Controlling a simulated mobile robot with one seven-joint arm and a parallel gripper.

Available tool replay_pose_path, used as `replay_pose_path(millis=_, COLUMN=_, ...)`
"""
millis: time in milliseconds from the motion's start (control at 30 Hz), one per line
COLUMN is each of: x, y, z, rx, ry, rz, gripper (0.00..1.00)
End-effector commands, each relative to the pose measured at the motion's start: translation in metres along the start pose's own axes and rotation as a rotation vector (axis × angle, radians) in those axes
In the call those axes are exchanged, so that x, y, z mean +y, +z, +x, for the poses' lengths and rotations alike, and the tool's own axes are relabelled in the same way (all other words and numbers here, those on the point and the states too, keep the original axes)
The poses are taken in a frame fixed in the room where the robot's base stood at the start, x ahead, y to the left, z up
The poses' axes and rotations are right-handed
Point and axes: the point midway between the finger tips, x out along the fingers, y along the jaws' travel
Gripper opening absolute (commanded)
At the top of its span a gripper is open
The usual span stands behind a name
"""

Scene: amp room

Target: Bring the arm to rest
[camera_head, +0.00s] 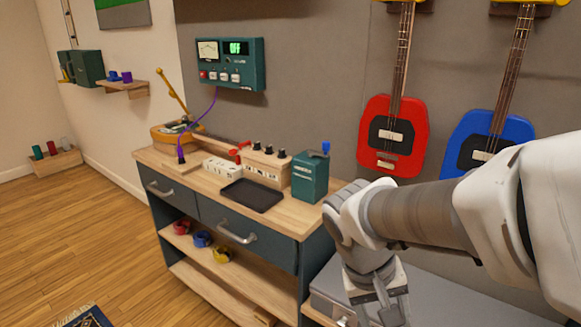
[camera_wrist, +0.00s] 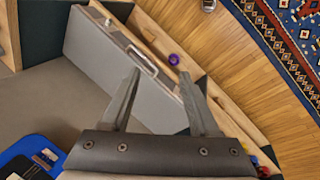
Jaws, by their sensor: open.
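My gripper (camera_wrist: 165,90) is open and empty in the wrist view, its two fingers apart with a grey case (camera_wrist: 110,60) and part of a wooden shelf behind them. In the head view my arm reaches in from the right, and my gripper (camera_head: 382,310) hangs low at the bottom edge, over a grey case (camera_head: 440,295) to the right of the dark teal workbench. Its fingertips are cut off or hard to make out there. Nothing shows between the fingers.
The workbench top (camera_head: 213,180) bears a black tray (camera_head: 252,195), a teal box with a blue knob (camera_head: 310,176) and a cream box (camera_head: 264,166). Red (camera_head: 393,135) and blue (camera_head: 490,140) guitars hang on the wall near my arm. Open wooden floor (camera_head: 80,220) lies left.

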Motion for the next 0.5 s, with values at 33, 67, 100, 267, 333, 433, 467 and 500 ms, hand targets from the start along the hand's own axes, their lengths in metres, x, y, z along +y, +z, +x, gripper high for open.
replay_pose_path(millis=33, x=0.004, y=0.005, z=-0.008, rx=0.034, ry=-0.043, rz=0.016, gripper=0.62)
replay_pose_path(millis=67, x=0.006, y=0.007, z=-0.012, rx=0.053, ry=-0.067, rz=0.020, gripper=0.62)
replay_pose_path(millis=100, x=0.007, y=0.011, z=-0.018, rx=0.080, ry=-0.098, rz=0.024, gripper=0.62)
replay_pose_path(millis=267, x=0.012, y=0.023, z=-0.040, rx=0.199, ry=-0.208, rz=0.042, gripper=0.62)
replay_pose_path(millis=333, x=0.014, y=0.028, z=-0.048, rx=0.256, ry=-0.244, rz=0.047, gripper=0.62)
replay_pose_path(millis=433, x=0.016, y=0.034, z=-0.060, rx=0.334, ry=-0.286, rz=0.053, gripper=0.62)
replay_pose_path(millis=467, x=0.016, y=0.035, z=-0.063, rx=0.357, ry=-0.297, rz=0.055, gripper=0.62)
replay_pose_path(millis=500, x=0.017, y=0.038, z=-0.068, rx=0.387, ry=-0.309, rz=0.056, gripper=0.62)
